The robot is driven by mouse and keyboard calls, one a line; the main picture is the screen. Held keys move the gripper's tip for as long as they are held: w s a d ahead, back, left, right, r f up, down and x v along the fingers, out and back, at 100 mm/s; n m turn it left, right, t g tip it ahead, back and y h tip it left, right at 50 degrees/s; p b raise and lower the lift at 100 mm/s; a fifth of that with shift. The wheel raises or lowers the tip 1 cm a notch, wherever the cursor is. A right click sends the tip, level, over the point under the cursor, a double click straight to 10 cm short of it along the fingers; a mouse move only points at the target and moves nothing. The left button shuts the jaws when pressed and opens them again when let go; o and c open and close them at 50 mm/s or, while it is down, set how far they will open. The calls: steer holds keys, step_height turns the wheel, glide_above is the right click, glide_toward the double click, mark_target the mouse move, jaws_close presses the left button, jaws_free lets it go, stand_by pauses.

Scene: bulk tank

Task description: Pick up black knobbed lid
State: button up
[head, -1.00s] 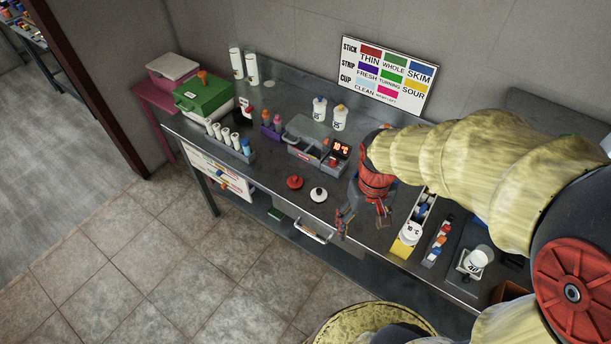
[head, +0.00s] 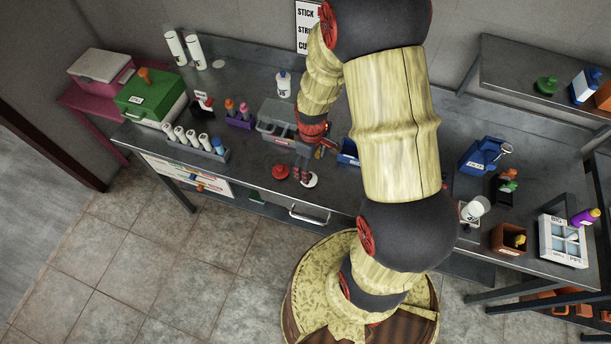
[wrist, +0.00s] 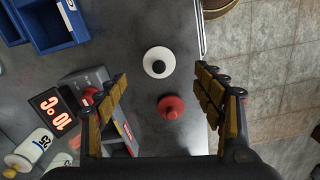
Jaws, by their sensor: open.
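The black knobbed lid is a round white lid with a black knob (wrist: 158,68). It lies on the grey metal bench near the front edge, and in the head view the lid (head: 311,182) is partly hidden by my gripper (head: 304,175). In the wrist view my gripper (wrist: 163,78) is open and empty, pointing down at the bench. The white lid shows just beyond the fingertips, between their lines. I cannot tell the height gap exactly.
A red lid (wrist: 171,106) lies close beside the white one, also between the finger lines. A grey box with a red display (wrist: 52,113) and a blue bin (wrist: 50,22) stand nearby. The bench front edge with a drawer handle (head: 309,215) is close.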

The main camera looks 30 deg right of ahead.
steer(key=shift+w+f+b, duration=0.15)
steer(key=shift+f+b, duration=0.05)
steer(key=shift+f, duration=1.75)
steer(key=shift+w+f+b, duration=0.1)
steer(key=shift+f+b, duration=0.05)
steer(key=shift+f, duration=1.8)
steer(key=shift+c, duration=1.2)
steer(key=c, duration=0.8)
